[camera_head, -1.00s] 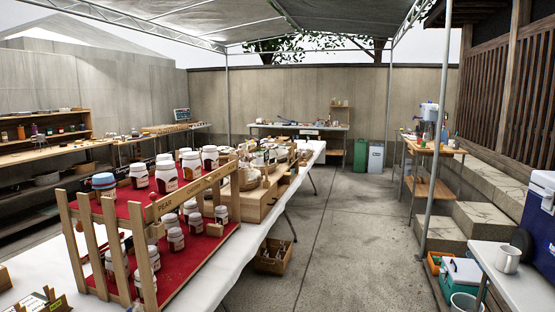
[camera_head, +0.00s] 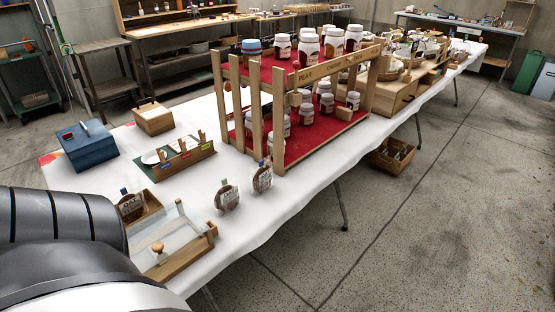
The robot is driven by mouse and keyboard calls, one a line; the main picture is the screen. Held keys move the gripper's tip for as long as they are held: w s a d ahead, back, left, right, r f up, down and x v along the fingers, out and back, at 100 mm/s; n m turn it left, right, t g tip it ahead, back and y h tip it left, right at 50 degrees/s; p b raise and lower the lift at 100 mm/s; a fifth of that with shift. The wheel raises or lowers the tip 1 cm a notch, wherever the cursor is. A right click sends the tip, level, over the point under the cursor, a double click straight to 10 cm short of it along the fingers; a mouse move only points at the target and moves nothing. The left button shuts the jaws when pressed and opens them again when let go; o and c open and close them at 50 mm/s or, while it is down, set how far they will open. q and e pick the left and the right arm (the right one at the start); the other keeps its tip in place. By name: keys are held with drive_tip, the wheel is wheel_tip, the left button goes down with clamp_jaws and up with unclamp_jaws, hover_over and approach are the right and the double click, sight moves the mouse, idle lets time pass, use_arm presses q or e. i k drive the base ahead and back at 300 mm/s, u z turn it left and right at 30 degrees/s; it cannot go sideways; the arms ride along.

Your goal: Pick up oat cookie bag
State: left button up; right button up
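Three round brown cookie bags with white labels and coloured clips are at the near end of the white-clothed table (camera_head: 300,203). One bag (camera_head: 130,206) is in a wooden box behind my arm, and its label seems to read OAT. A second bag (camera_head: 228,196) with a green clip and a third bag (camera_head: 262,178) with a blue clip stand on the cloth to its right. Their labels are too small to read surely. My arm's dark ribbed and white links fill the lower left corner. Neither gripper shows.
A glass-lidded wooden case (camera_head: 178,250) sits at the table's front. A blue box (camera_head: 87,146), a small wooden box (camera_head: 153,118) and a wooden card holder (camera_head: 183,160) are behind. A two-tier jar rack (camera_head: 279,118) stands further right. The floor right of the table is open.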

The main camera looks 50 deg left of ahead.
sight(225, 193)
drive_tip(key=z, duration=0.25)
drive_tip(key=i, duration=1.15)
drive_tip(key=u, duration=2.05)
